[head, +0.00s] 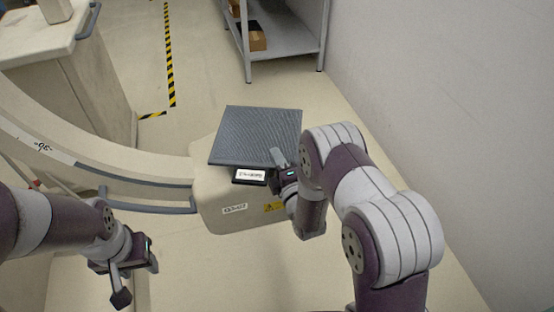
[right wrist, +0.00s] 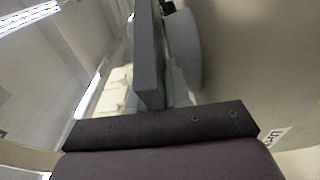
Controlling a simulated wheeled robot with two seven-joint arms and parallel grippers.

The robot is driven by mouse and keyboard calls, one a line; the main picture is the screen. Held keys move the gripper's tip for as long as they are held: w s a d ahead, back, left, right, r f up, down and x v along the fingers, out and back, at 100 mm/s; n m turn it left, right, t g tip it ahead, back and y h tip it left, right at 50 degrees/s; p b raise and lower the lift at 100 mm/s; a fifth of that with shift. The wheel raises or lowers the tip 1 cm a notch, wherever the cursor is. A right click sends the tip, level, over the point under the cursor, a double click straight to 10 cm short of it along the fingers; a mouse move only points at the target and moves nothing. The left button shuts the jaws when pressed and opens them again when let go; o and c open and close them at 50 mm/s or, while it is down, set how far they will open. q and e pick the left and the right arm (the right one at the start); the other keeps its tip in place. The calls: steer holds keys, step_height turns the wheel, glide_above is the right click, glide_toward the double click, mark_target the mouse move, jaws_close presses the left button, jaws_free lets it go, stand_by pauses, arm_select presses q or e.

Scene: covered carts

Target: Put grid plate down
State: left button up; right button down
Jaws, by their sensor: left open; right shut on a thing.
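The grid plate (head: 257,135) is a dark grey, finely ribbed square in the middle of the head view. It lies over the top of a beige machine head (head: 215,212); I cannot tell whether it touches that surface or is held just above it. A white label shows at its near edge. My right gripper (head: 279,165) is shut on the plate's near right corner. My left gripper (head: 127,277) is open and empty at the lower left, away from the plate. The right wrist view shows the gripper body (right wrist: 160,128) close up, with a grey slab standing beyond it.
A beige curved arm (head: 105,155) runs from the left to the machine head, with a grey handle bar (head: 150,208) below it. A white cart (head: 75,85) stands at the upper left. A metal shelf (head: 280,35) with boxes is at the back. A wall closes the right side.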

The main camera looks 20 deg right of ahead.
steer(key=shift+f+b, duration=0.25)
steer(key=shift+b, duration=0.05)
steer(key=c, duration=1.1)
jaws_free()
steer(key=shift+r, duration=0.1)
steer(key=shift+r+p, duration=0.35)
steer(key=shift+p, duration=0.2)
steer(key=s, duration=0.8)
steer(key=s+d, duration=0.1)
steer(key=s, duration=0.3)
steer(key=shift+d+f+b, duration=0.1)
steer(key=shift+f+b, duration=0.1)
steer(key=shift+b, duration=0.2)
